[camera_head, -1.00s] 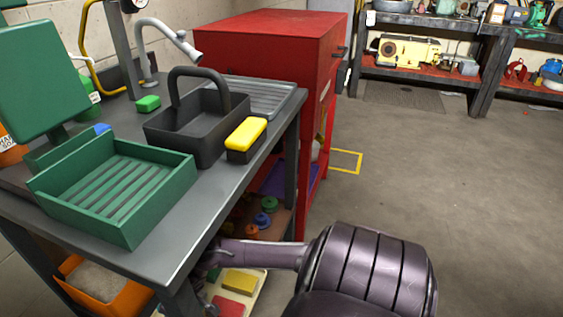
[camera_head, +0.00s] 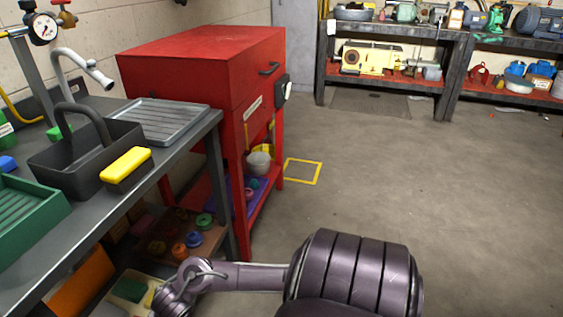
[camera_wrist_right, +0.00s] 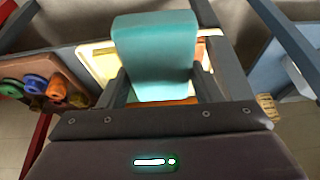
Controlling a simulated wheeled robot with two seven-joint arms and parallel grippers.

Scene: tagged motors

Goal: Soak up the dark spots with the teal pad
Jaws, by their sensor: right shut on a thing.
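In the right wrist view my right gripper (camera_wrist_right: 160,88) is shut on the teal pad (camera_wrist_right: 155,45), which sits between its two fingers. In the head view an arm of mine crosses the bottom of the picture, and neither the pad nor the gripper's fingers can be made out there. My left gripper is not in view. No dark spots can be made out on the visible floor or bench.
A grey workbench (camera_head: 75,243) at the left holds a green tray (camera_head: 28,222), a black caddy (camera_head: 75,165) and a yellow-topped sponge (camera_head: 126,165). A red cabinet (camera_head: 190,85) stands beside it. Yellow tape (camera_head: 318,172) marks a floor square. The floor (camera_head: 420,200) at the right is open.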

